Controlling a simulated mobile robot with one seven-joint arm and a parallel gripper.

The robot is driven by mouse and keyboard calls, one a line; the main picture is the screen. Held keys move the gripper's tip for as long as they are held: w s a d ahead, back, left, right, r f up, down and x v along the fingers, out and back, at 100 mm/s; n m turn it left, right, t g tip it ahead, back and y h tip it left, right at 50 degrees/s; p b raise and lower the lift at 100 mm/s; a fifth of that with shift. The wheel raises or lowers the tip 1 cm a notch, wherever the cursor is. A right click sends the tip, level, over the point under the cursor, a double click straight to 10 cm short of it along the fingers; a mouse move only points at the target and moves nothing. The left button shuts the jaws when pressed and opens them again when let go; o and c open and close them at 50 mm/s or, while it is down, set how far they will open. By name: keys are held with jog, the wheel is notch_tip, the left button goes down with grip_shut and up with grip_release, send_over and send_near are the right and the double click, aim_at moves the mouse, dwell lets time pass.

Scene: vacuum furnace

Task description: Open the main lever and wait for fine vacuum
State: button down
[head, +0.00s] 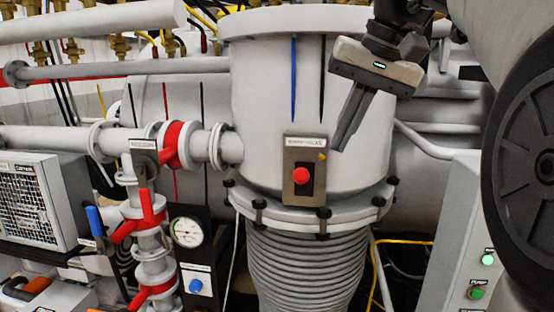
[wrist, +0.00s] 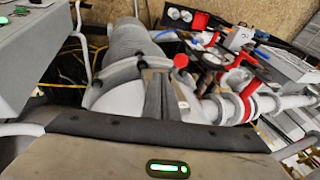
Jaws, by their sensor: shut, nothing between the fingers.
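My gripper (head: 340,143) hangs in front of the large grey chamber (head: 265,85), fingers pointing down and together, with nothing held. In the wrist view the closed fingers (wrist: 156,75) lie over the chamber. To the left, a pipe assembly carries a red lever handle (head: 147,208) and a lever with a blue grip (head: 95,221). I cannot tell which one is the main lever. My gripper is well apart from both. A round pressure gauge (head: 187,232) sits on a black panel; its reading is too small to tell.
A red push button (head: 303,175) on a metal plate is just left of and below my fingertips. A blue knob (head: 196,286) sits below the gauge. A grey cabinet with green buttons (head: 477,292) stands at the right. Flanged pipes (head: 70,140) crowd the left; open space before the chamber.

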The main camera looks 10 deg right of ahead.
aim_at(302, 177)
jog(key=shift+w+a+f, duration=0.3)
jog(key=shift+a+f, duration=0.6)
jog(key=shift+f, duration=0.05)
jog(key=shift+w+a+f, duration=0.3)
jog(key=shift+a+f, duration=0.6)
jog(key=shift+f+b, duration=0.1)
jog(key=shift+b, duration=0.2)
